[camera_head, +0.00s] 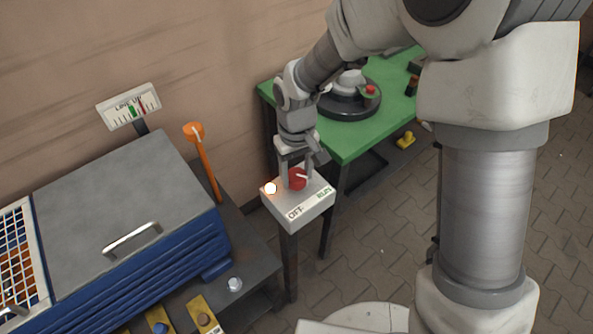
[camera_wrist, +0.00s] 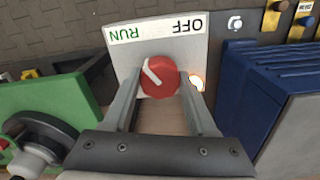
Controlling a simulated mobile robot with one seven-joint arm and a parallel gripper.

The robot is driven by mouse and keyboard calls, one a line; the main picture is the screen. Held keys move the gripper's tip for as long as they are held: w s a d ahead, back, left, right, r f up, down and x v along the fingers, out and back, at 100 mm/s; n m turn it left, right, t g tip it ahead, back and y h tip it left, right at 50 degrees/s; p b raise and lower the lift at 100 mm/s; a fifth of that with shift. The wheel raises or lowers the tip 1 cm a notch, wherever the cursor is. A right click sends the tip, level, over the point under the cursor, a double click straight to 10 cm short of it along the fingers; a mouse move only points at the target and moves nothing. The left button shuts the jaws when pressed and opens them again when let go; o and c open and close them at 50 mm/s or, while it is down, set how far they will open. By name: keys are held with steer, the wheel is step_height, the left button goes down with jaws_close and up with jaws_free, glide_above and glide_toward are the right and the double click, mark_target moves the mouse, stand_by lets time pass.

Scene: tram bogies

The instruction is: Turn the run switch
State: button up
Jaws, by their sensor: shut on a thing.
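The run switch is a red round knob (camera_head: 297,180) with a white pointer line, on a pale box (camera_head: 291,219) lettered OFF and RUN. It also shows in the wrist view as a red knob (camera_wrist: 167,80) between my two fingers. The pointer slants to the upper left there, toward the RUN lettering (camera_wrist: 122,34) and away from OFF (camera_wrist: 188,26). My gripper (camera_head: 296,183) reaches down from above and is shut on the knob, one finger on each side. A small lamp (camera_head: 271,188) on the box glows brightly.
A blue machine with a grey lid (camera_head: 130,200) and a gauge sign (camera_head: 129,106) stand to the left. An orange-knobbed lever (camera_head: 203,160) rises close left of the box. A green table (camera_head: 362,139) with a dark round device (camera_head: 350,105) stands behind right.

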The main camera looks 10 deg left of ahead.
mark_target(297, 174)
steer(key=shift+n, duration=0.9)
steer(key=o, duration=1.4)
steer(key=shift+c, duration=0.2)
step_height(297, 174, up, 18)
steer(key=p, duration=0.2)
steer(key=shift+f, duration=0.25)
